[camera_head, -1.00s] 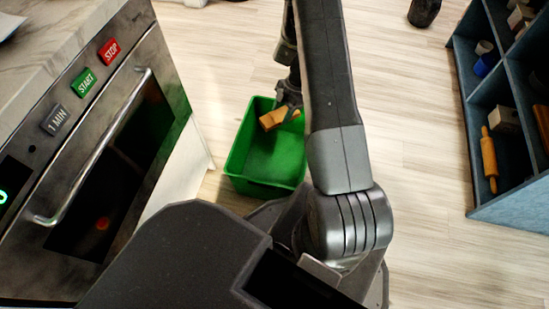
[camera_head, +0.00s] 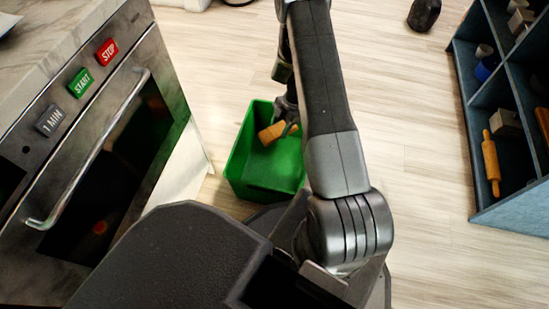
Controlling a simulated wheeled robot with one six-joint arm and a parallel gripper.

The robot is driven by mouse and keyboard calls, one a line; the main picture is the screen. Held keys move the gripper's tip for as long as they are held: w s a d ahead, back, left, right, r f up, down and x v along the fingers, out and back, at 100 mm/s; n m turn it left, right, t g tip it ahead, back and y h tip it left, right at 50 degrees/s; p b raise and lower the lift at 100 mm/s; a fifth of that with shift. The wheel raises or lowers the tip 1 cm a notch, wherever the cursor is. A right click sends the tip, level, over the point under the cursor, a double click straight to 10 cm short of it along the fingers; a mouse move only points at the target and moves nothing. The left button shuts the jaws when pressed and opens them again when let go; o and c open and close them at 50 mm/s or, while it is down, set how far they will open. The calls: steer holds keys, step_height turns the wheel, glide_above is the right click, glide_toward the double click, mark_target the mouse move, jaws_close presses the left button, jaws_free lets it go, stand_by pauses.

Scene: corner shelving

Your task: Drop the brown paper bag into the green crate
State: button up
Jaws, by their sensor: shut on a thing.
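The green crate (camera_head: 238,160) stands on the floor left of my arm, open at the top. The brown paper bag (camera_head: 270,134) is over the far part of the crate, tilted, at the end of my gripper (camera_head: 286,126). My gripper is shut on the bag. The fingertips are small and partly hidden by my arm. I cannot tell how far the bag is above the crate's floor. My arm hides the crate's right side.
An oven (camera_head: 90,150) with a long handle stands close on the left. A blue shelf unit (camera_head: 510,195) with a rolling pin (camera_head: 490,160) stands on the right. A dark object (camera_head: 424,14) is on the floor at the back. The wooden floor between is clear.

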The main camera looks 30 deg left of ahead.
steer(key=o, duration=1)
steer(key=shift+o, duration=0.2)
steer(key=p+v, duration=0.3)
steer(key=v, duration=1)
steer(key=shift+w+r, duration=0.2)
steer(key=shift+r, duration=0.15)
steer(key=b+x, duration=0.3)
steer(key=x, duration=1.1)
steer(key=shift+s+d+f, duration=0.1)
steer(key=shift+f, duration=0.05)
step_height(320, 180, up, 3)
steer(key=shift+r, duration=0.55)
steer(key=shift+f, duration=0.1)
